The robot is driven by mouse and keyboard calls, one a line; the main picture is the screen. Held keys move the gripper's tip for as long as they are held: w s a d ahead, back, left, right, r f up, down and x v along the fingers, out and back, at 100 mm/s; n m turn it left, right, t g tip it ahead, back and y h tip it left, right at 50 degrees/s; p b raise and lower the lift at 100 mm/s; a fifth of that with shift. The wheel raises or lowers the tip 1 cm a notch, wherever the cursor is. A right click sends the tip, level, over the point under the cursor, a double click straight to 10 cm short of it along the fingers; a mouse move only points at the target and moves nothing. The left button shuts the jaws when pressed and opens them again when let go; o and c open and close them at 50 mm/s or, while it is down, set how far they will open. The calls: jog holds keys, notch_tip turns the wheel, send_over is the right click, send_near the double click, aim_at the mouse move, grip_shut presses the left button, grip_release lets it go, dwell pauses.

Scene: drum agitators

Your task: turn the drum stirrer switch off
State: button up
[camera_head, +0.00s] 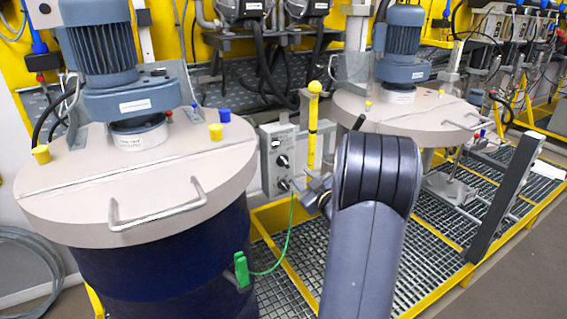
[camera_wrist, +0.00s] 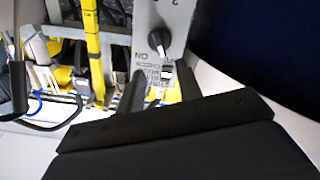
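The grey switch box (camera_head: 279,158) stands on a yellow post right of the near drum (camera_head: 170,265). Two black rotary knobs, an upper one (camera_head: 283,161) and a lower one (camera_head: 283,185), are on its face. My gripper (camera_head: 314,192) shows small at the box's lower right, partly hidden behind my arm. In the wrist view the box (camera_wrist: 172,18) appears upside down, with one black knob (camera_wrist: 158,42) beside an "ON" mark. My gripper (camera_wrist: 161,84) is open there. Its dark fingers are apart, with the knob beyond their tips and nothing between them.
A stirrer motor (camera_head: 100,45) sits on the near drum's lid (camera_head: 150,175), which has a handle (camera_head: 158,208). A green clamp with a cable (camera_head: 242,270) is on the drum's side. A second lidded drum (camera_head: 400,108) stands behind my arm. A yellow-edged grating (camera_head: 420,260) covers the floor.

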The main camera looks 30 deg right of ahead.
aim_at(286, 163)
jog(key=w+p, duration=0.1)
jog(key=w, duration=0.7)
jog(key=shift+w+d+p, duration=0.2)
jog(key=shift+w+p, duration=0.15)
jog(key=shift+c, duration=0.5)
grip_shut()
